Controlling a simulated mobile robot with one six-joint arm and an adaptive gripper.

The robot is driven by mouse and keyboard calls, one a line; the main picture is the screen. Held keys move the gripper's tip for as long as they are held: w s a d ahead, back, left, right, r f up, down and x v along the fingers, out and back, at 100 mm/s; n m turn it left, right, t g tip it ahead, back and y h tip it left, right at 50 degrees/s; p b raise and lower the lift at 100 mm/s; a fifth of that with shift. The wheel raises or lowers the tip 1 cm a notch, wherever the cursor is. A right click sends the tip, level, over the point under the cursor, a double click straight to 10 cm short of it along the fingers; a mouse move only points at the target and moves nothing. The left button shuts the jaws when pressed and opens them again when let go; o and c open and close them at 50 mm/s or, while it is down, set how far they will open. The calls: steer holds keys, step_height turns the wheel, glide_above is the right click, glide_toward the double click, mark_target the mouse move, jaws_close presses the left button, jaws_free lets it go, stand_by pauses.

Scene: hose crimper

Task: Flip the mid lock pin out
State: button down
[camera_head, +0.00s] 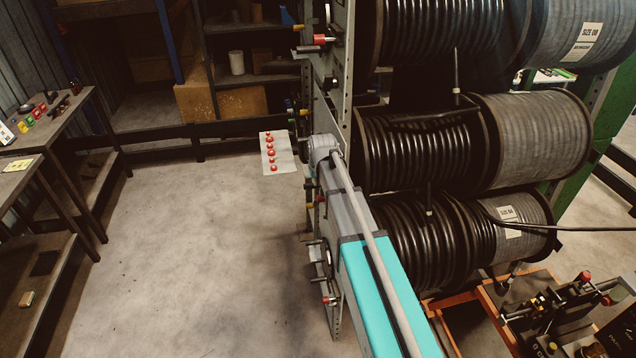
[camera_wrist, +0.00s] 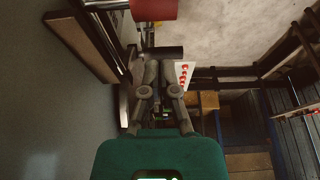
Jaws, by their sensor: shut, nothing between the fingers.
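My gripper (camera_wrist: 159,64) is shut and empty, with its fingertips together, in the wrist view. Just past the fingertips is a short black cylinder (camera_wrist: 165,52), and a large red cylindrical knob (camera_wrist: 153,9) is beyond it at the top edge. I cannot tell whether the fingers touch the black part, or which pin these belong to. In the head view my forearm reaches to the rack post (camera_head: 340,70) and hides its middle part, so the mid lock pin is not clearly visible there. A red-ended pin (camera_head: 320,40) shows higher on the post.
Hose reels (camera_head: 420,150) stand close on the right of my arm. A white sheet with red buttons (camera_head: 277,152) is beyond the post. A workbench (camera_head: 45,125) is at the left. The floor (camera_head: 190,250) between is clear.

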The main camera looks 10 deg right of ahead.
steer(key=p+v, duration=0.7)
steer(key=v, duration=0.1)
steer(key=shift+r, duration=0.15)
steer(key=shift+s, duration=0.1)
stand_by(0.5)
steer(key=s+f+g+b, duration=0.2)
steer(key=s+f+b, duration=0.6)
steer(key=s, duration=0.4)
steer(key=s+f+g+b, duration=0.1)
steer(key=s+f+b, duration=0.8)
steer(key=s, duration=0.3)
steer(key=shift+f+g, duration=0.4)
steer(key=shift+f, duration=0.4)
